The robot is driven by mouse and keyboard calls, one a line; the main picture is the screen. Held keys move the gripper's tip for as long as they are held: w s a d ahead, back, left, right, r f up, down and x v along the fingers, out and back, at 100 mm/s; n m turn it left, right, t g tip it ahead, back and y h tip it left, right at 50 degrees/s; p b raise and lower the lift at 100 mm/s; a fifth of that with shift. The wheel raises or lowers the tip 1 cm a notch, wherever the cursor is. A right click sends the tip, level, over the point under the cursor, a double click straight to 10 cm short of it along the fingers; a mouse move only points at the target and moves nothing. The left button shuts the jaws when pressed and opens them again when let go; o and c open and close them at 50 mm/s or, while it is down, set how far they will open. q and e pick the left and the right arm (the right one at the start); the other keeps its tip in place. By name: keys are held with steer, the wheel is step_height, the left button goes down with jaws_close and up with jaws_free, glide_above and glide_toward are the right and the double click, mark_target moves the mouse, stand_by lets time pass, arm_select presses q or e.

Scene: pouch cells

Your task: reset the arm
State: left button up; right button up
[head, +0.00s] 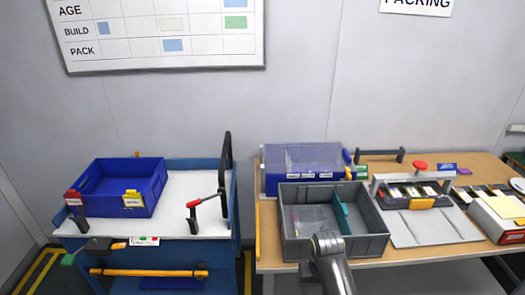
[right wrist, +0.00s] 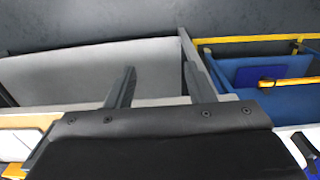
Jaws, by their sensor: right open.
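My right gripper (right wrist: 160,70) shows in the right wrist view. Its two dark fingers stand well apart with nothing between them. Beyond them are a pale grey surface and the dark floor. In the head view a grey metal arm link of mine comes up from the bottom edge, in front of the grey bin (head: 290,250) on the wooden bench (head: 405,256). The gripper's fingers do not show in the head view. My left gripper is in neither view.
A blue cart (head: 229,205) stands left, carrying a blue bin (head: 101,204) and a red-handled tool (head: 205,201). On the bench are a clear-fronted blue bin (head: 302,161) and a grey fixture (head: 432,228) with a handle. A gap separates cart and bench.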

steer(key=s+d+f+b, duration=0.1)
steer(key=s+d+f, duration=0.2)
steer(key=s+f, duration=0.5)
steer(key=s+d+f+b, duration=0.2)
steer(key=s+d+f, duration=0.15)
steer(key=f, duration=0.85)
steer(key=s+d+f+b, duration=0.1)
steer(key=s+d+f, duration=0.1)
steer(key=s+f, duration=0.65)
arm_select(q)
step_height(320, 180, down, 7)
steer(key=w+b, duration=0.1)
steer(key=b, duration=0.2)
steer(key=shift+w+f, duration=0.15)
arm_select(e)
steer(key=s+d+f, duration=0.2)
steer(key=s+f, duration=0.2)
steer(key=s, duration=0.3)
steer(key=s+d+f, duration=0.2)
steer(key=s+f, duration=0.3)
steer(key=s, duration=0.3)
steer(key=s+d+f+m+t+h, duration=0.1)
steer(key=s+d+f, duration=0.2)
steer(key=s+f, duration=0.2)
steer(key=s, duration=0.3)
steer(key=shift+s, duration=0.25)
